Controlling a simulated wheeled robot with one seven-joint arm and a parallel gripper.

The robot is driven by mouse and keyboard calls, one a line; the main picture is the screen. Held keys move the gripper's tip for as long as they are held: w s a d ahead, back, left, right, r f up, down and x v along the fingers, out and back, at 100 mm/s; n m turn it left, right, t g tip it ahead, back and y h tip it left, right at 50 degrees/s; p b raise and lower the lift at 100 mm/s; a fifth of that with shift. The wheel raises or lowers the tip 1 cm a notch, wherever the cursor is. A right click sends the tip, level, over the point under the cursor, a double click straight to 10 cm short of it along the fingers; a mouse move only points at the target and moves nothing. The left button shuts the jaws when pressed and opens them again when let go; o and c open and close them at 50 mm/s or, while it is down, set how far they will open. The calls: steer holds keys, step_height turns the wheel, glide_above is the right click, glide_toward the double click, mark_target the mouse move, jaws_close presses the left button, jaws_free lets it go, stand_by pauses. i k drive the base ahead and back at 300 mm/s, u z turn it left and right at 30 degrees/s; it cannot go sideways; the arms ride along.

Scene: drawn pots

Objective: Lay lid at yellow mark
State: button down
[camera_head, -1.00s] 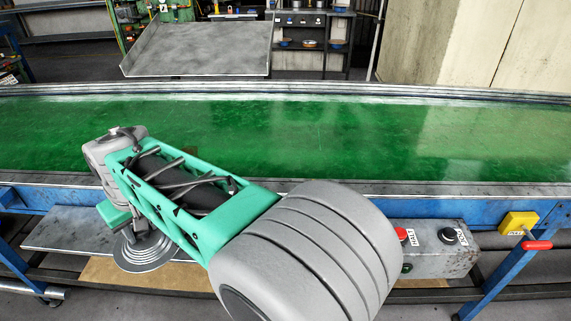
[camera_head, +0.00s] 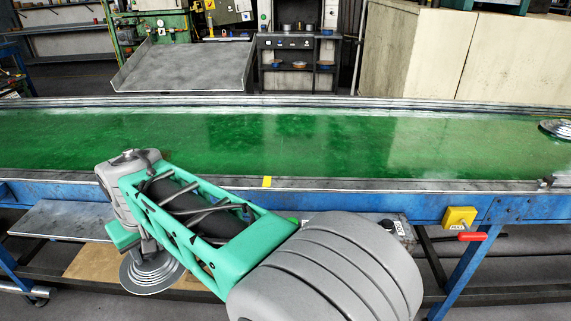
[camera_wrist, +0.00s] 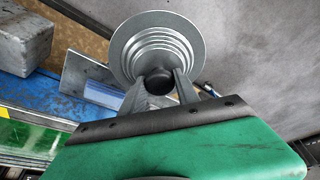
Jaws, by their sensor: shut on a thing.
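A round, stepped grey metal lid (camera_wrist: 154,45) with a dark knob is held between the two fingers of my gripper (camera_wrist: 160,88) in the wrist view. The fingers are shut on the knob. In the head view the lid (camera_head: 150,273) hangs in front of the conveyor's near side, below belt height, with my arm partly covering it. The yellow mark (camera_head: 267,182) is a small patch on the conveyor's near edge, to the right of the lid and higher in the picture. A yellow patch (camera_wrist: 5,113) also shows at the wrist view's left edge.
The green conveyor belt (camera_head: 320,145) is mostly clear. Another stepped metal thing (camera_head: 557,129) lies on it at the far right. A grey shelf (camera_head: 62,221) is at lower left.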

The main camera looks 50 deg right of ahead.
mark_target(272, 161)
steer(key=z, duration=2.9)
steer(key=k, duration=1.1)
steer(key=u, duration=1.4)
steer(key=i, duration=1.35)
